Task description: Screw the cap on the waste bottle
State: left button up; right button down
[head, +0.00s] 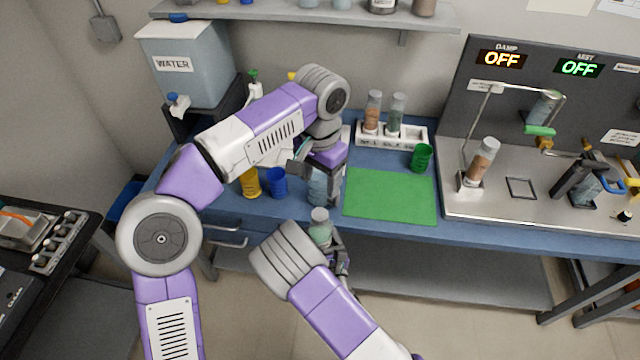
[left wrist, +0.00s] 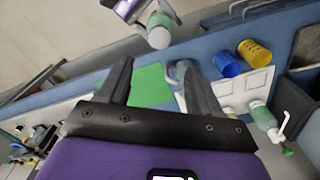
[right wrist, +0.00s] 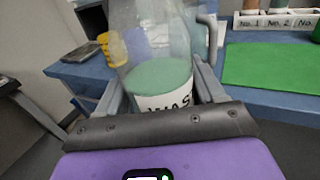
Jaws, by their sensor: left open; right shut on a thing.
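The waste bottle (head: 320,232) is clear with green contents and is held up in front of the bench edge. Its label, partly reading "WAS", shows in the right wrist view (right wrist: 165,102). My right gripper (head: 338,262) is shut on it. In the left wrist view the bottle (left wrist: 160,24) is beyond my fingers, its greyish top end towards me; I cannot tell whether a cap is on it. My left gripper (head: 303,170) is open, above the bench and behind the bottle. Nothing shows between its fingers (left wrist: 160,85). I cannot make out a separate cap.
A clear jug (head: 318,188) stands on the bench near my left gripper. A blue cup (head: 277,183) and a yellow container (head: 250,184) are to its left. A green mat (head: 390,196) lies bare to the right, below a bottle rack (head: 410,141) and a green cup (head: 421,158).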

dwell(0.4)
pick_arm(q)
jog(key=s+a+f+n+g+h, duration=0.1)
jog(key=s+a+f+n, duration=0.15)
jog(key=f, duration=0.65)
jog(key=s+a+f+n+g+h, duration=0.1)
jog(key=a+f, duration=0.3)
jog(key=f, duration=0.5)
jog(key=s+a+f+n+g+h, duration=0.1)
jog(key=a+f+h, duration=0.15)
jog(key=f, duration=0.65)
jog(key=s+a+f+n+t, duration=0.1)
jog(key=s+a+f+n, duration=0.1)
jog(key=s+f, duration=0.5)
jog(key=s+a+f+n+t, duration=0.2)
jog(key=s+f+n, duration=0.3)
jog(key=s+f, duration=0.2)
jog(key=shift+s+a+f+t, duration=0.3)
jog(key=shift+a+f, duration=0.1)
jog(key=shift+f, duration=0.2)
